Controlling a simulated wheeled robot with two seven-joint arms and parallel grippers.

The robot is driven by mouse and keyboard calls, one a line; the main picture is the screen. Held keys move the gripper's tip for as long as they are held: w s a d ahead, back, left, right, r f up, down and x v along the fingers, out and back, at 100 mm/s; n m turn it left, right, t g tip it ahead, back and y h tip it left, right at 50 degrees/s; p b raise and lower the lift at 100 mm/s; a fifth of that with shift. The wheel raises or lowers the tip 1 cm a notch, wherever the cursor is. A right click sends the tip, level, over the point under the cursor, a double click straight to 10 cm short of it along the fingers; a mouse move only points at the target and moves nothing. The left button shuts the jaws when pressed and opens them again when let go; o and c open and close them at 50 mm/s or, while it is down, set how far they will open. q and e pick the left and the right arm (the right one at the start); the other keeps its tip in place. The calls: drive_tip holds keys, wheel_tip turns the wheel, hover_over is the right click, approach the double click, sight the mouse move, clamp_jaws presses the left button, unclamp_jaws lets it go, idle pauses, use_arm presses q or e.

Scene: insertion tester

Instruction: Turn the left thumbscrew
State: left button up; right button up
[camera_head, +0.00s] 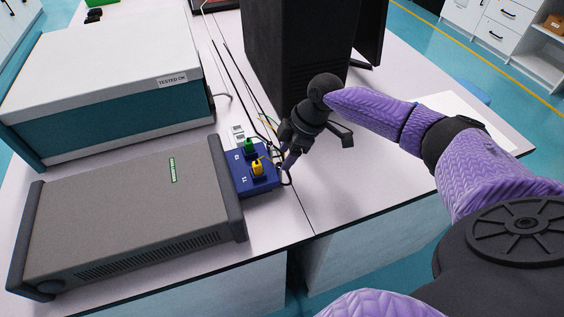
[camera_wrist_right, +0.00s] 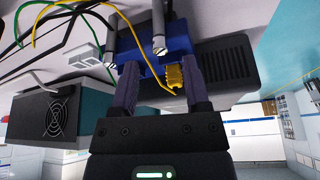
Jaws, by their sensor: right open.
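The blue box (camera_head: 262,182) stands at the right end of the grey instrument, with a green plug (camera_head: 249,146) and a yellow plug (camera_head: 257,168) on top. In the right wrist view, two metal thumbscrews with slotted ends, one at left (camera_wrist_right: 110,58) and one nearer the middle (camera_wrist_right: 159,46), show in front of the blue box (camera_wrist_right: 150,72). I cannot tell which is the left one. My right gripper (camera_head: 311,153) is open beside the box's right side. Its fingers (camera_wrist_right: 160,66) frame part of the box and touch no screw that I can make out. My left gripper is out of view.
The grey instrument (camera_head: 125,205) and a teal and white instrument (camera_head: 110,75) fill the table's left side. A black computer tower (camera_head: 290,45) stands behind my right gripper. Loose cables (camera_head: 235,70) run beside the box. Bare table (camera_head: 340,200) lies at front right.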

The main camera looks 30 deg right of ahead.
sight(279, 167)
drive_tip(key=x, duration=0.2)
drive_tip(key=shift+w+a+f, duration=0.1)
drive_tip(key=shift+a+f, duration=0.05)
drive_tip(key=shift+f, duration=0.15)
clamp_jaws()
drive_tip(key=shift+r, duration=0.1)
